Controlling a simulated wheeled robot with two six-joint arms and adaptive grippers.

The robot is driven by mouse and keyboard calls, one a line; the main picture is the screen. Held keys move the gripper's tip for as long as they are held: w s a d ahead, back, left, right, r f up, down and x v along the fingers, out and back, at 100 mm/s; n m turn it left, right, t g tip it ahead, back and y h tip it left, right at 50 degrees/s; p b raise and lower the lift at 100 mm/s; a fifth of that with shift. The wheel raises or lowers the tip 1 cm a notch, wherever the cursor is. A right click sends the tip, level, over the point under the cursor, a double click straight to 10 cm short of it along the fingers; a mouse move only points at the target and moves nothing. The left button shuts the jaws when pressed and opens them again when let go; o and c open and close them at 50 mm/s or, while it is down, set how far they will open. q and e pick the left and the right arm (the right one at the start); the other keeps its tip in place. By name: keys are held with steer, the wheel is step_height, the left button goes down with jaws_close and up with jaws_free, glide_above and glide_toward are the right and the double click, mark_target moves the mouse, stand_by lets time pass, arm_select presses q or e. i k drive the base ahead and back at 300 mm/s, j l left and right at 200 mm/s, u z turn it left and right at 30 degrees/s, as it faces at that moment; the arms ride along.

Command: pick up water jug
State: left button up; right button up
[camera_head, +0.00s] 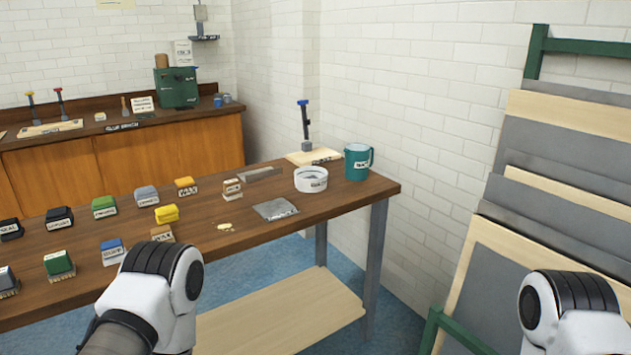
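A white and black link of my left arm shows at the bottom left, in front of the bench. A similar link of my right arm shows at the bottom right, in front of the leaning boards. Neither gripper's fingers can be seen.
A white round tub (311,179) stands just left of the jug. A board with an upright blue-topped tool (305,125) is behind it. Several labelled blocks and brushes cover the bench's left part. A green rack of boards (560,150) stands at the right.

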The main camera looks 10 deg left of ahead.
mark_target(357, 156)
steer(key=i+j+z, duration=0.3)
steer(key=j, duration=0.3)
steer(key=i+j+z, duration=0.35)
steer(key=j, duration=0.35)
steer(key=i, duration=0.1)
